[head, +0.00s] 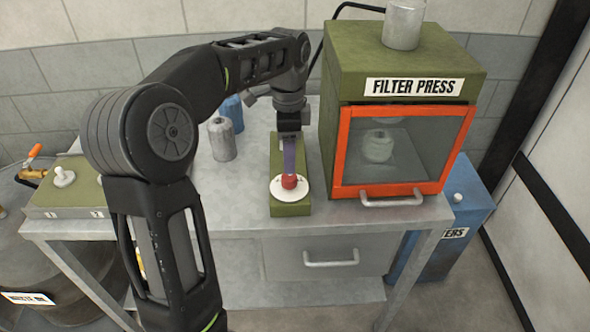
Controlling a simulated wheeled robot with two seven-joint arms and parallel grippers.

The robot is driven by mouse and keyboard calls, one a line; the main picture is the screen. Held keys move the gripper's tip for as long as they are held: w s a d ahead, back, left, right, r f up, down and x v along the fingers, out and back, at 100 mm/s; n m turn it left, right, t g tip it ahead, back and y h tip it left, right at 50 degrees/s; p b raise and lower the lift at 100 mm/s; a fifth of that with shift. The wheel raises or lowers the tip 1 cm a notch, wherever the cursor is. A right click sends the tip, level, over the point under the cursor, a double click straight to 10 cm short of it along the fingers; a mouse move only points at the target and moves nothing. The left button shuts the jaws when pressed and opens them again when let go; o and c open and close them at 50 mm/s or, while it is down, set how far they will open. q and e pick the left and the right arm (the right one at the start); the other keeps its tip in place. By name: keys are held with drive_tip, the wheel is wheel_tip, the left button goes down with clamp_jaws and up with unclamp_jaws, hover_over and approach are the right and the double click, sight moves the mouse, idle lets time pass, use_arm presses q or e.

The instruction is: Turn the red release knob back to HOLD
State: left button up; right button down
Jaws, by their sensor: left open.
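The red knob (289,182) sits on a round white dial plate (291,194) at the front of a narrow green box (290,210) on the grey bench. The dial's markings are too small to read, so I cannot tell which position the knob points to. My left gripper (289,170) reaches down over the box from behind, open, with its tips just behind and above the knob. A purplish strip shows between the gripper body and the knob; I cannot tell whether tips and knob touch. My right gripper is not in view.
The filter press (404,85) with its orange-framed glass door stands right of the green box. Grey (222,139) and blue (232,112) canisters stand behind left. A green switch box (65,190) sits at the bench's left. The bench (236,185) between is clear.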

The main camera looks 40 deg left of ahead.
sight(289, 176)
use_arm(q)
drive_tip(key=shift+s+r, duration=0.1)
drive_tip(key=shift+s, duration=0.1)
drive_tip(key=shift+w+f, duration=0.15)
drive_tip(key=shift+f, duration=0.15)
wheel_tip(289, 176, down, 7)
drive_tip(key=shift+f+p, duration=0.2)
drive_tip(key=shift+p, duration=0.4)
drive_tip(key=shift+c, duration=0.4)
clamp_jaws()
